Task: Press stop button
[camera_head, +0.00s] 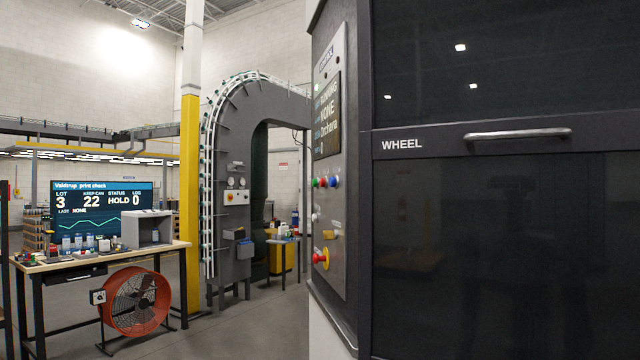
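A grey control panel (338,220) stands on the angled side of a dark machine, right of the middle. Below the screen is a row with a green button (316,183), a red button (323,182) and a blue button (332,181). Lower down, a larger red mushroom button (319,258) sits on a yellow base. The labels by the buttons are too small to read, so I cannot tell which one is marked stop. Neither of my grippers is in view.
The machine's dark door marked "WHEEL" (402,144) fills the right, with a bar handle (517,134). A workbench (165,249) with a display (103,208) stands at left, an orange fan (136,301) beneath it. Bare floor (255,325) lies between bench and machine.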

